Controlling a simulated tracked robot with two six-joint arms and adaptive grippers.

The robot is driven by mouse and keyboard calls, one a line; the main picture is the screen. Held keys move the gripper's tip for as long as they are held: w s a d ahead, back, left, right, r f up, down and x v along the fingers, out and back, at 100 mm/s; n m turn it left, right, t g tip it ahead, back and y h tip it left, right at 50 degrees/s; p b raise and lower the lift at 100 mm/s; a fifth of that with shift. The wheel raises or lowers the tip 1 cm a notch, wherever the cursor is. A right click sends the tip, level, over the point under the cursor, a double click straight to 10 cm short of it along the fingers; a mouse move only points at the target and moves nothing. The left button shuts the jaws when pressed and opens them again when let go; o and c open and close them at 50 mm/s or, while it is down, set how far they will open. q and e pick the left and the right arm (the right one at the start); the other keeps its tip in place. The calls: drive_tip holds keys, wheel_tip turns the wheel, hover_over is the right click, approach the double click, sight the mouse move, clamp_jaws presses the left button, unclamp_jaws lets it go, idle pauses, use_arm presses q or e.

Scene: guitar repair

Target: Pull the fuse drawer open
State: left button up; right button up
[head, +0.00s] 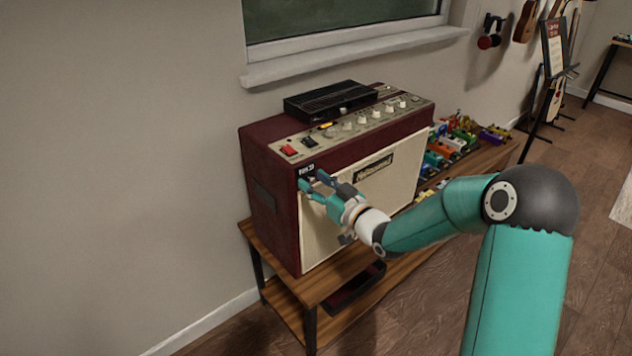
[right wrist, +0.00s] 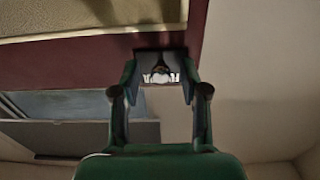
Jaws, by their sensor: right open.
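The fuse drawer (right wrist: 159,70) is a small dark piece with white lettering, on the dark red edge of the amplifier in the right wrist view. In the head view its label (head: 307,169) shows at the upper left of the amplifier's front. The amplifier (head: 265,195) is dark red with a cream front and stands on a wooden bench. My right gripper (head: 306,184) is open at that front corner. In the right wrist view its two fingertips (right wrist: 159,82) are on either side of the drawer; I cannot tell whether they touch it. My left gripper is out of view.
A black flat box (head: 330,101) lies on top of the amplifier, behind the knobs. Several coloured pedals (head: 450,145) stand on the wooden bench (head: 320,277) to the right. A window sill (head: 350,55) juts from the wall behind. The wooden floor in front looks clear.

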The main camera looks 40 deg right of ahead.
clamp_jaws()
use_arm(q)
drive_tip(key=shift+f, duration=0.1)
use_arm(e)
drive_tip(key=shift+a, duration=0.1)
